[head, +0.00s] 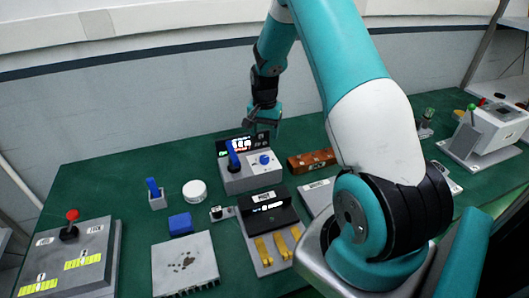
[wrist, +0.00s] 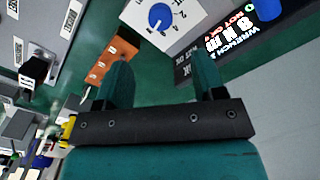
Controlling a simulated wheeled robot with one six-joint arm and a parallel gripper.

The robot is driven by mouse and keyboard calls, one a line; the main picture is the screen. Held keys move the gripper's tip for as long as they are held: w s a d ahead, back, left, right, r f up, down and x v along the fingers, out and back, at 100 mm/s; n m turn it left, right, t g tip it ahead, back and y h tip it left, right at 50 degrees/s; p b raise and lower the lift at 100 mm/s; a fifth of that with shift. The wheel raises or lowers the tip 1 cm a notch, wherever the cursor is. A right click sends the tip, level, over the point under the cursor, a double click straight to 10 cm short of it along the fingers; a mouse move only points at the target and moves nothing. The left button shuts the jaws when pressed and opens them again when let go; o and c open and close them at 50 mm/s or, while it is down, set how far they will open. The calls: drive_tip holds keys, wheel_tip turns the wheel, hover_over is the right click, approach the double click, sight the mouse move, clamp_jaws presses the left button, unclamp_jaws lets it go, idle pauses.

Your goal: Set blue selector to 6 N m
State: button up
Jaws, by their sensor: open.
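The blue selector (head: 264,159) is a round knob on the white face of a grey box (head: 252,180) in the middle of the table. In the wrist view the selector (wrist: 160,17) shows at the top with a white pointer mark and printed dial figures, partly cut off. The black display (wrist: 245,38) seems to read "WRENCH 8 N m" and "NOT OK", seen rotated. My gripper (head: 263,117) is above and behind the box. In the wrist view my gripper (wrist: 163,78) has its fingers apart with nothing between them, clear of the selector.
A blue lever (head: 233,153) stands on the box left of the selector. A brown block (head: 311,160) lies to the right. A black device with yellow parts (head: 268,222) stands in front. A white round piece (head: 194,191) and a blue block (head: 180,224) lie left.

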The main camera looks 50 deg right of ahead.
sight(264, 157)
wheel_tip(264, 157, down, 11)
drive_tip(key=p, duration=0.3)
drive_tip(key=shift+r, duration=0.15)
drive_tip(key=c, duration=0.9)
